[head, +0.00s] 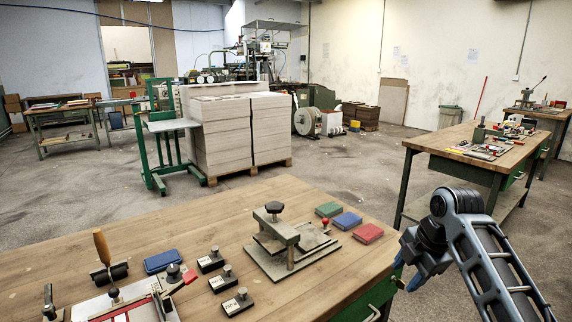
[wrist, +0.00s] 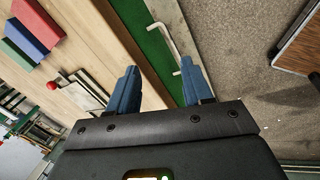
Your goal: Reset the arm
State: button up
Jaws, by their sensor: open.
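My gripper (head: 408,270) is at the right edge of the wooden workbench (head: 150,232), at the end of my folded dark arm. In the wrist view my gripper (wrist: 158,88) shows two blue fingers spread apart with nothing between them. Beyond the fingers are the bench edge, its green side with a pale handle (wrist: 163,40) and the floor. The gripper appears apart from the small items on the bench.
A press tool (head: 285,240), green, blue and red pads (head: 347,221), several stamps (head: 237,302) and a brayer (head: 107,262) lie on the workbench. A second bench (head: 480,150) stands behind my arm. Stacked greyboard (head: 225,130) stands beyond; floor between is open.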

jog(key=s+a+f+m+t+y, duration=0.1)
jog(key=s+a+f+m+t, duration=0.2)
jog(key=a+f, duration=0.4)
jog(key=s+a+f+m+t, duration=0.1)
jog(key=s+a+f+m, duration=0.15)
jog(key=s, duration=0.45)
jog(key=s+a+f+m+t, duration=0.1)
jog(key=s+f+m, duration=0.3)
jog(key=s, duration=0.3)
jog(key=s+a+f+m+t, duration=0.1)
jog(key=s+a+f+m, duration=0.2)
jog(key=s, duration=0.4)
jog(key=s+d+r+m+t+h, duration=0.1)
jog(key=s+d+r+m+t, duration=0.15)
jog(key=s, duration=0.65)
jog(key=s+d+r+m+t+h, duration=0.1)
jog(key=s+r+m, duration=0.2)
jog(key=s, duration=0.6)
jog(key=s+d+r+m+t, duration=0.2)
jog(key=s+d+r+m, duration=0.1)
jog(key=s+r, duration=0.8)
notch_tip(320, 180, up, 4)
jog(key=shift+s+d+f+h, duration=0.1)
jog(key=shift+s+d+h, duration=0.2)
jog(key=shift+d, duration=0.3)
jog(key=shift+w, duration=0.1)
